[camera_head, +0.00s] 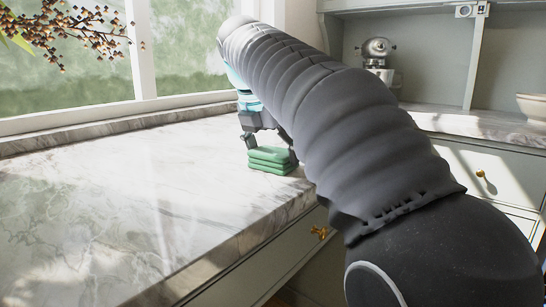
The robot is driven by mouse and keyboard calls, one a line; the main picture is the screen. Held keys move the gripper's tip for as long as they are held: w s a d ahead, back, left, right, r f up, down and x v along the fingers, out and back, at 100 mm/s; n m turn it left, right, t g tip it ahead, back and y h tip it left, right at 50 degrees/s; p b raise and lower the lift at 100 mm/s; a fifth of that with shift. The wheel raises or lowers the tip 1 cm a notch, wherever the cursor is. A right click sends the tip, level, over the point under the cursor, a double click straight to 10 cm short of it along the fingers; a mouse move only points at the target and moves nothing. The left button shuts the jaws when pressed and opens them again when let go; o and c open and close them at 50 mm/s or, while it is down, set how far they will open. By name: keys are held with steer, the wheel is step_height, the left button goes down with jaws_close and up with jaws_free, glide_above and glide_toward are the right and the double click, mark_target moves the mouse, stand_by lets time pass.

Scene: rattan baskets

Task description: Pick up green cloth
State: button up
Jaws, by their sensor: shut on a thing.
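The green cloth (270,161) is folded in a small layered stack at the right part of the marble counter, near its front edge. My gripper (252,141) is at the cloth's upper left side, shut on it. My arm comes in from the lower right and covers part of the gripper and the area behind the cloth. I cannot clearly tell whether the cloth's underside touches the counter.
The marble counter (120,210) is clear to the left of the cloth. Drawers with brass knobs (321,232) are below its front edge. A stand mixer (378,62) and a white bowl (533,106) stand at the back right. A branch with berries (75,30) hangs at the upper left.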

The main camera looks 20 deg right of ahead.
mark_target(277, 148)
step_height(277, 148, up, 4)
steer(key=shift+r+p, duration=0.15)
steer(key=shift+p, duration=0.8)
steer(key=s+d+r, duration=0.1)
steer(key=d+r, duration=0.1)
steer(key=d, duration=0.1)
steer(key=s+d+r, duration=0.2)
steer(key=d, duration=0.2)
steer(key=s+d+r, duration=0.2)
steer(key=d, duration=0.1)
steer(key=shift+d+r+p, duration=0.25)
steer(key=shift+r+p, duration=0.1)
steer(key=shift+o, duration=1.4)
steer(key=shift+c, duration=1.3)
